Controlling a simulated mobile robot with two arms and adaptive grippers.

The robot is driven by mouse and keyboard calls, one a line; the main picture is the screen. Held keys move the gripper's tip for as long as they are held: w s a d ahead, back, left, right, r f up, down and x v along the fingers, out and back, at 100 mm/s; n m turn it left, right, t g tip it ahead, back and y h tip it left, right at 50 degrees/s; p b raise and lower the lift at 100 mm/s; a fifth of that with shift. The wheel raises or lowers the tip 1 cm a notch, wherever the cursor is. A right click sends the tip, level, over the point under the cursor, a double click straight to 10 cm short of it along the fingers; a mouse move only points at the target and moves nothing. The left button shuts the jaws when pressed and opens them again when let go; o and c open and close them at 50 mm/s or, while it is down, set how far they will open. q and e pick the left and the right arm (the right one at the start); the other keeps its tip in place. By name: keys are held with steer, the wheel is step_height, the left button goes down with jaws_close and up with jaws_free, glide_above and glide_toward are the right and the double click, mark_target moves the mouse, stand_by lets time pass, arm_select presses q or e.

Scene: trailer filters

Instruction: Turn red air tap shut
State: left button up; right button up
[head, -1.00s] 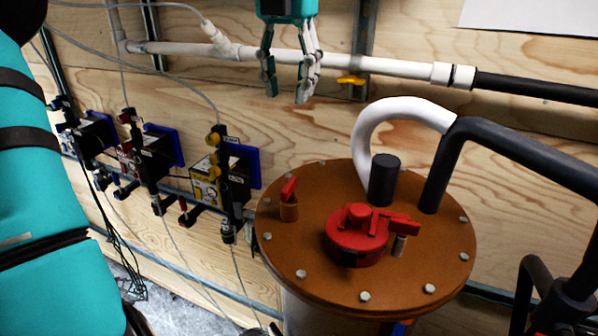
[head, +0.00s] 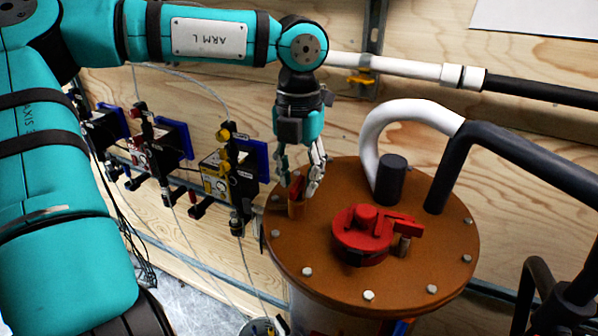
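A small tap with a red handle (head: 298,187) on a brass-coloured stub (head: 296,209) stands near the left edge of the round orange-brown lid (head: 290,245) in the head view. My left gripper (head: 298,184) points down over this tap. Its fingers are spread, one on either side of the red handle, and look open. Whether a finger touches the handle cannot be told. A larger red cap with a lever (head: 363,232) sits in the middle of the lid. My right gripper is not in view.
A dark cylinder (head: 391,180) and a white curved hose (head: 374,145) with a black pipe (head: 455,165) rise from the lid's back right. Several valve units, including a yellow-labelled one (head: 215,182), hang along the plywood wall. Bolts ring the lid.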

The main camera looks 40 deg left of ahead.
arm_select(q)
jaws_close()
steer(key=shift+m, duration=0.3)
steer(key=shift+d+f+m+b, duration=0.1)
steer(key=shift+m+b, duration=0.9)
steer(key=shift+m, duration=0.2)
steer(key=m+b, duration=0.1)
steer(key=m, duration=0.2)
steer(key=shift+d+m, duration=0.1)
steer(key=shift+m, duration=0.2)
steer(key=m+b, duration=0.1)
steer(key=m, duration=0.4)
steer(key=shift+d, duration=0.2)
steer(key=m, duration=0.6)
steer(key=shift+s+d, duration=0.1)
steer(key=shift+s, duration=0.1)
steer(key=shift+m, duration=0.3)
